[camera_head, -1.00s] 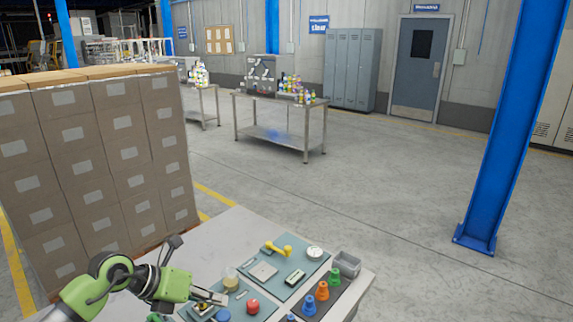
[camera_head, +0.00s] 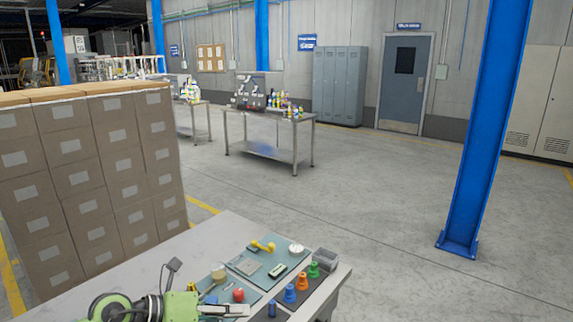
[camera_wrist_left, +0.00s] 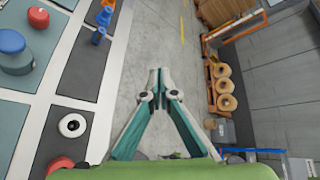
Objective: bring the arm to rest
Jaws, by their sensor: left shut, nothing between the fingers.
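My left arm comes in at the bottom left of the head view, with green and dark links low over the near end of the grey table (camera_head: 205,238). My left gripper (camera_head: 245,311) is at the bottom edge of that view, close to the mats and small parts. In the left wrist view the two fingers of the left gripper (camera_wrist_left: 158,78) meet at their tips, with nothing between them. Bare floor shows behind the tips, beside the table edge. My right gripper is in neither view.
The table bears teal mats with a red knob (camera_head: 238,295), a yellow part (camera_head: 263,246), orange and blue cones and a grey bin (camera_head: 325,259). Stacked cartons (camera_head: 90,185) stand at left, a blue column (camera_head: 470,140) at right.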

